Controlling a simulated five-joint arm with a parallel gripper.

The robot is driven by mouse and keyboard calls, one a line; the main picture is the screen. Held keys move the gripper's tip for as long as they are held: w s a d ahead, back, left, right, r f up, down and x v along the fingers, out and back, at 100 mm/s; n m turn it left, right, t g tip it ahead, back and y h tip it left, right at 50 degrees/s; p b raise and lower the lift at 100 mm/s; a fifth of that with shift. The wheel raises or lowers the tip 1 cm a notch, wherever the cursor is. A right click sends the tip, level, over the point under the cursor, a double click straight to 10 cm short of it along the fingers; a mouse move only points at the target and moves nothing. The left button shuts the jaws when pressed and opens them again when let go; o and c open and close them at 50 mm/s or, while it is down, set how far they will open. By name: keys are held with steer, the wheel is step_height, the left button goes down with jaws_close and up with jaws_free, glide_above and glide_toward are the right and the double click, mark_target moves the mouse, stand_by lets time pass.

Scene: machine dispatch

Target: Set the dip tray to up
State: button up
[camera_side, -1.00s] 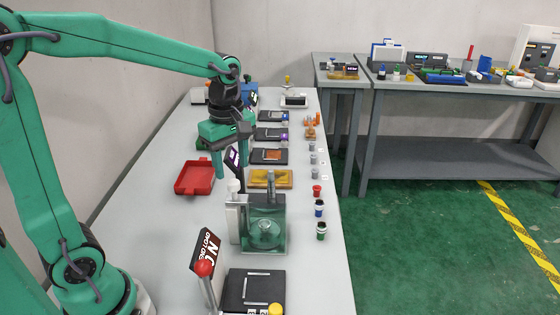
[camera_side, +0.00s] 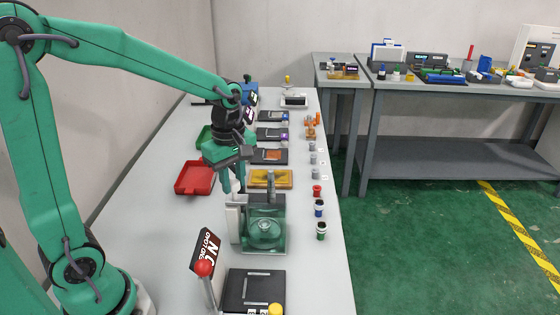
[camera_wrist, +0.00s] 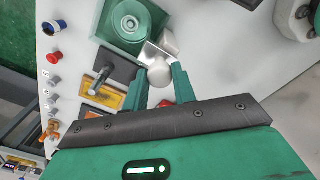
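A dip unit with a clear green square tank (camera_side: 265,236) stands on the bench in the side view; the tank (camera_wrist: 130,22) also shows at the top of the wrist view. A silver-white post with a rounded white knob (camera_wrist: 160,73) stands beside the tank. My gripper (camera_side: 233,188) is just above this post in the side view. In the wrist view the fingers of my gripper (camera_wrist: 160,76) are apart, with the knob in line with the gap between them. Contact with the knob is not clear. No label names the tray.
A red tray (camera_side: 194,178) lies left of my gripper, and an amber tray (camera_side: 284,179) lies behind the tank. A red-knobbed lever (camera_side: 204,269) stands in front. The bench's left front is clear.

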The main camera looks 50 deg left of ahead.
steer(key=shift+r, duration=3.85)
jaws_close()
steer(key=o, duration=1)
jaws_free()
steer(key=shift+f, duration=0.1)
steer(key=shift+r, duration=3.95)
steer(key=s+f+m+t, duration=0.2)
steer(key=s+m, duration=0.2)
steer(key=m, duration=0.2)
steer(key=s+d+f+m+t, duration=0.1)
steer(key=s+f+m, duration=0.1)
steer(key=s+m, duration=0.2)
steer(key=s+f+m+t, duration=0.2)
steer(key=s+m, duration=0.1)
steer(key=m, duration=0.5)
steer(key=shift+s+d+f+t, duration=0.3)
steer(key=shift+s+d+f, duration=0.05)
steer(key=shift+s+d, duration=0.05)
